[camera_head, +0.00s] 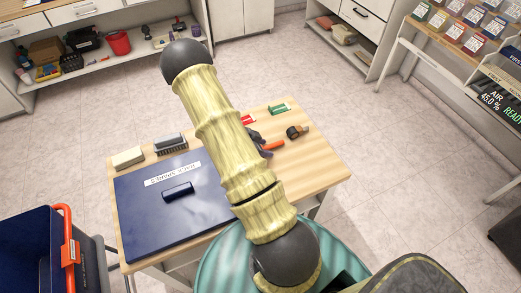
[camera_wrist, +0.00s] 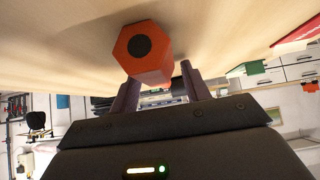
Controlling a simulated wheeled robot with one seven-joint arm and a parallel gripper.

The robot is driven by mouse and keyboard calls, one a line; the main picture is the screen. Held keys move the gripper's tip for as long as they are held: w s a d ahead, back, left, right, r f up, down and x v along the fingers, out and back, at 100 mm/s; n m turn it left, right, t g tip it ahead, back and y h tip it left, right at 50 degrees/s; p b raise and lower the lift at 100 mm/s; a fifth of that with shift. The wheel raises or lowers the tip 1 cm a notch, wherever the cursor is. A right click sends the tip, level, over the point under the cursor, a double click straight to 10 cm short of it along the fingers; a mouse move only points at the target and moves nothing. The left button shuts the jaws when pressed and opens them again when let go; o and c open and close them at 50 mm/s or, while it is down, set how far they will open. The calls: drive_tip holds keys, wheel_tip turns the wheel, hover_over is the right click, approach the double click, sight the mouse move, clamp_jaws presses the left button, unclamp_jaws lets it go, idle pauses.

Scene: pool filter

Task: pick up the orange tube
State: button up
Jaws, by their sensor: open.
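The orange tube (camera_head: 273,146) lies on the wooden table, just right of my arm in the head view. In the wrist view the tube (camera_wrist: 153,66) is close, with a six-sided end and a dark round centre facing the camera. My gripper (camera_wrist: 158,85) is open, with one dark finger towards each side of the tube's body. I cannot tell whether either finger touches it. In the head view my gripper (camera_head: 259,143) shows partly beside the tube, and my arm hides much of it.
A blue mat (camera_head: 150,230) with a dark blue roll (camera_head: 178,190) covers the table's left part. A black and orange item (camera_head: 297,131), a red item (camera_head: 248,119) and a green item (camera_head: 280,108) lie nearby. The table's (camera_head: 315,170) right side is bare.

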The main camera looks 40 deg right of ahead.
idle(0.5)
drive_tip(key=c, duration=1)
drive_tip(key=shift+a, duration=0.1)
